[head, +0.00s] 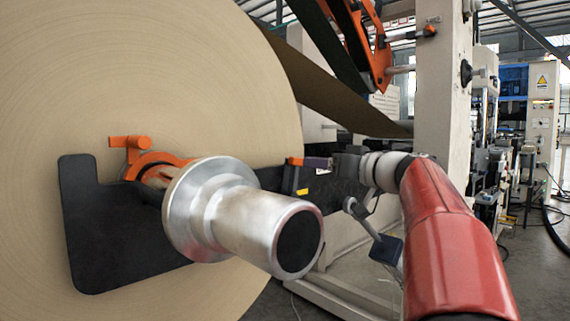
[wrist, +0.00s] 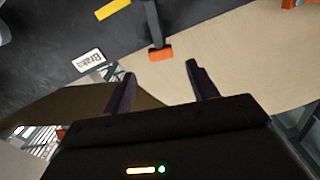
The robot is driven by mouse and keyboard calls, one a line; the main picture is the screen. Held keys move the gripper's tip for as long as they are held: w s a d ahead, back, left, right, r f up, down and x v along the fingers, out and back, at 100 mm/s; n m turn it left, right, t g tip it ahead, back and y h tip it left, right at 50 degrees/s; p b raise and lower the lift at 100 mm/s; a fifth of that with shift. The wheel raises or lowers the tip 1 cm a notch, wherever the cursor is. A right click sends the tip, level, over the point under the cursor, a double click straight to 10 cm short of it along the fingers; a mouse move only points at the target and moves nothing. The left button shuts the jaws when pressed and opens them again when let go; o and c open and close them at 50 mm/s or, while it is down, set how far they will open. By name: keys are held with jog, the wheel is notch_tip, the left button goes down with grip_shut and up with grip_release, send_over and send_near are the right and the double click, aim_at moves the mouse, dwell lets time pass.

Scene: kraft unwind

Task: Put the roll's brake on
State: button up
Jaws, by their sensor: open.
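The brake lever shows in the wrist view as a dark bar with an orange end (wrist: 160,54). Its orange end (head: 294,161) also shows in the head view, right of the silver shaft. A white label (wrist: 88,60) that seems to read "Brake" is on the dark arm plate beside the lever. My gripper (wrist: 160,76) is open and empty. Its two fingers point at the orange end, which lies just beyond the fingertips and between their lines. In the head view my gripper (head: 312,163) is close beside the orange end; whether they touch is unclear.
The big kraft roll (head: 190,70) fills the left. Its silver shaft (head: 240,215) sticks out toward the camera, with an orange latch (head: 130,143) behind it. The black arm plate (head: 100,255) supports the shaft. A yellow mark (head: 302,191) is on the plate. A machine column (head: 447,90) stands behind my arm.

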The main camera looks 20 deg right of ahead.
aim_at(300, 161)
jog(key=p+x, duration=0.2)
jog(key=x, duration=0.4)
jog(key=shift+w+a+r, duration=0.1)
jog(key=shift+w+a, duration=0.15)
jog(key=shift+w, duration=0.35)
grip_shut()
